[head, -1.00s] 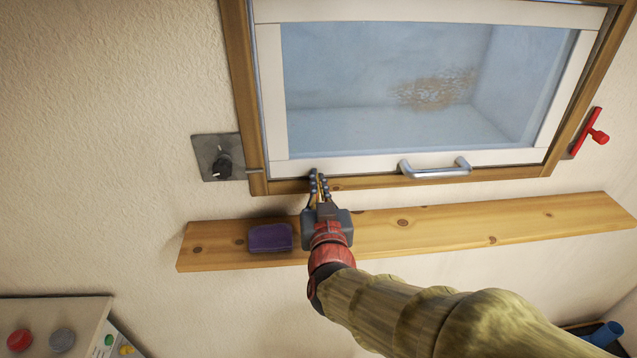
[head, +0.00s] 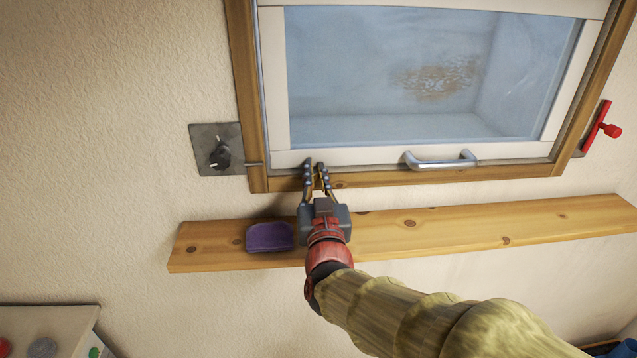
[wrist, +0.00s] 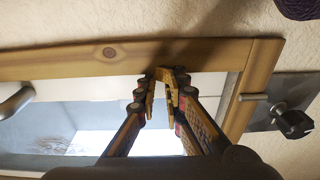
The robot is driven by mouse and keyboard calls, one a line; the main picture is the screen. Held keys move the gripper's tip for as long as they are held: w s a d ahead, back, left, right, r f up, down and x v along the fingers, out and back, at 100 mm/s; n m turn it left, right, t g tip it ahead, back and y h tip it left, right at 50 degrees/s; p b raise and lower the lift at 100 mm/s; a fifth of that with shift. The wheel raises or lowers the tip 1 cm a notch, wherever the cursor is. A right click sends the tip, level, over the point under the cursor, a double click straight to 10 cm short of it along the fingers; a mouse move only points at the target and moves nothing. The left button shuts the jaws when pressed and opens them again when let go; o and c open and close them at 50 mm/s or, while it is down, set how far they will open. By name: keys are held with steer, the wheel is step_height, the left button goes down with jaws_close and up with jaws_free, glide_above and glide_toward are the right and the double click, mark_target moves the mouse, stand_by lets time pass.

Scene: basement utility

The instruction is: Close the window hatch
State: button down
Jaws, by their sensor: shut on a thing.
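The window hatch (head: 375,157) is a white-framed glass pane set in a wooden frame (head: 400,178). Its lower edge lies close to the frame's bottom rail; I cannot tell whether a small gap remains. A metal handle (head: 440,160) sits on its lower rail, right of my gripper (head: 316,166). My gripper reaches up to the hatch's lower left edge, with its fingertips a little apart. In the wrist view the fingertips (wrist: 166,78) meet the hatch's edge beside the wooden frame (wrist: 80,62). The exact contact is hidden by the fingers.
A dark knob on a metal plate (head: 217,150) is left of the frame. A red latch (head: 600,130) is right of it. A wooden shelf (head: 450,230) runs below the window, with a purple block (head: 269,237) on its left. A panel stands at lower left.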

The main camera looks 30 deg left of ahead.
steer(key=shift+w+d+r+v, duration=0.25)
steer(key=shift+d+r+v, duration=0.15)
steer(key=shift+v, duration=3.35)
steer(key=w+d+f, duration=0.1)
steer(key=d, duration=0.2)
steer(key=w+d+f+g+h, duration=0.1)
steer(key=d, duration=0.3)
steer(key=w+d+f+m+g+h, duration=0.1)
steer(key=d, duration=0.2)
steer(key=shift+w+d, duration=0.35)
steer(key=s+d+f+m+g+h, duration=0.1)
steer(key=s+d+f+g+h, duration=0.15)
steer(key=d, duration=0.55)
steer(key=s+d+f+m+g+h, duration=0.1)
steer(key=s+d+f+h, duration=0.15)
steer(key=d, duration=0.55)
steer(key=s+d+f+m+g+h, duration=0.1)
steer(key=s+d+f+m+g, duration=0.2)
steer(key=d, duration=0.6)
steer(key=s+d+f+m+g+h, duration=0.1)
steer(key=s+d+f+g+h, duration=0.2)
steer(key=s+d, duration=0.7)
step_height(320, 180, down, 18)
steer(key=a+t+b, duration=0.1)
steer(key=b, duration=1.6)
steer(key=shift+s+a, duration=0.25)
steer(key=shift+s, duration=0.15)
